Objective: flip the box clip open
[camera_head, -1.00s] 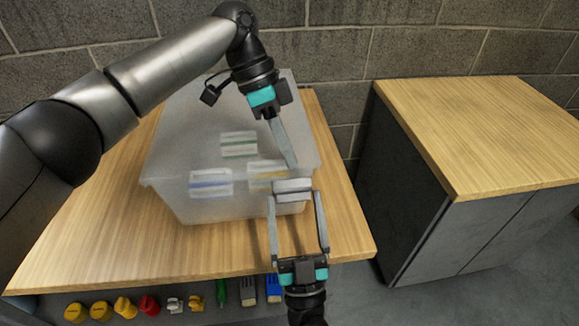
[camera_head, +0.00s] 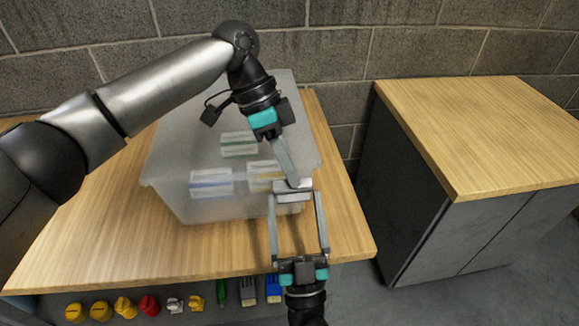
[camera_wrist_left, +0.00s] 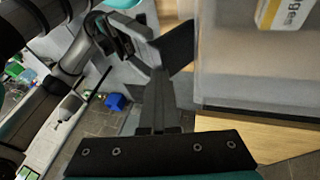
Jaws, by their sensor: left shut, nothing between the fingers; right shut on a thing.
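The translucent lidded box (camera_head: 165,160) stands on the wooden table, with several labelled packs showing through it. Its light grey clip (camera_head: 292,196) is at the front right edge. My right gripper (camera_head: 294,194) has a finger on each side of the clip and is shut on it. My left gripper (camera_head: 293,184) is shut and empty, its tips at the top of the clip; I cannot tell whether they touch it. In the left wrist view the left gripper's fingers (camera_wrist_left: 158,100) are together beside the box wall (camera_wrist_left: 225,80).
The wooden tabletop (camera_head: 110,230) is clear in front of the box. Below its front edge is a row of small items, such as yellow knobs (camera_head: 101,311) and a red one (camera_head: 149,304). A second wood-topped cabinet (camera_head: 480,130) stands right, across a gap. A block wall is behind.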

